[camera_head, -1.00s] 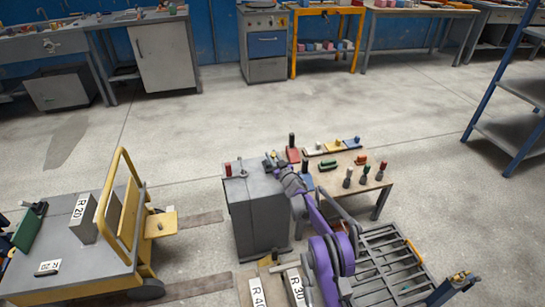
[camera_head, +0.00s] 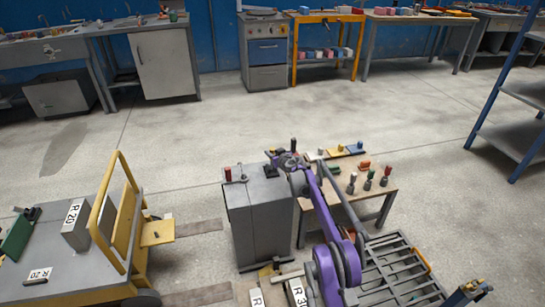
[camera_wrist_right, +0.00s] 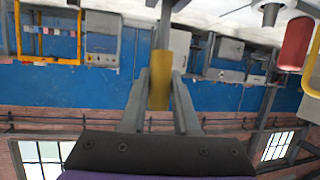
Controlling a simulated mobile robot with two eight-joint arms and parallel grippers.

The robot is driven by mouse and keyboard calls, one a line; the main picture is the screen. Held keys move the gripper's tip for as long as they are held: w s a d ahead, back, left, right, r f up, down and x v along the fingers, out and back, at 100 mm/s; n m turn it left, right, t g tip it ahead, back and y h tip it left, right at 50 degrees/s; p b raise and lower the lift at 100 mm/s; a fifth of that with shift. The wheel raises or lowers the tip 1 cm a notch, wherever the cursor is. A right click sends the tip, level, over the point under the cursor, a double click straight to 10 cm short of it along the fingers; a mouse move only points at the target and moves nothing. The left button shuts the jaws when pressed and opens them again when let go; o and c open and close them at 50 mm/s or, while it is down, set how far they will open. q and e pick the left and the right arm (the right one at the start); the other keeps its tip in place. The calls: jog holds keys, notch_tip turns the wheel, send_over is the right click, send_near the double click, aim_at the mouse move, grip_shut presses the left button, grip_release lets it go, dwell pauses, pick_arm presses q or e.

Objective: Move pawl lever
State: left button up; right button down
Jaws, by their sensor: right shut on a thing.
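My right gripper (camera_wrist_right: 160,95) is shut on a yellow-brass grip (camera_wrist_right: 160,80) in the right wrist view. A grey bar (camera_wrist_right: 166,22) runs on from this grip toward the top of that view, and it looks like the pawl lever. In the head view the purple right arm reaches over the grey cabinet (camera_head: 256,205), with the gripper (camera_head: 276,157) above its back right corner. A dark mount (camera_head: 270,169) stands there on the cabinet top. The lever's lower end is too small to make out. My left gripper is not in view.
A red-topped post (camera_head: 228,174) stands on the cabinet's left side; a red handle (camera_wrist_right: 296,42) shows in the right wrist view. A low table (camera_head: 376,198) with several coloured handles stands right of the arm. A yellow-railed cart (camera_head: 75,266) is at left. Floor behind is clear.

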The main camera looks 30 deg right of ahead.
jog(key=shift+w, duration=0.1)
dwell(0.3)
jog(key=c, duration=0.7)
grip_release()
jog(key=shift+o, duration=0.2)
jog(key=shift+s+r+p, duration=0.3)
jog(key=shift+s+p, duration=0.1)
jog(key=shift+s, duration=0.2)
jog(key=p+v, duration=0.2)
jog(key=v, duration=0.7)
jog(key=shift+s+r, duration=0.2)
jog(key=shift+s, duration=0.05)
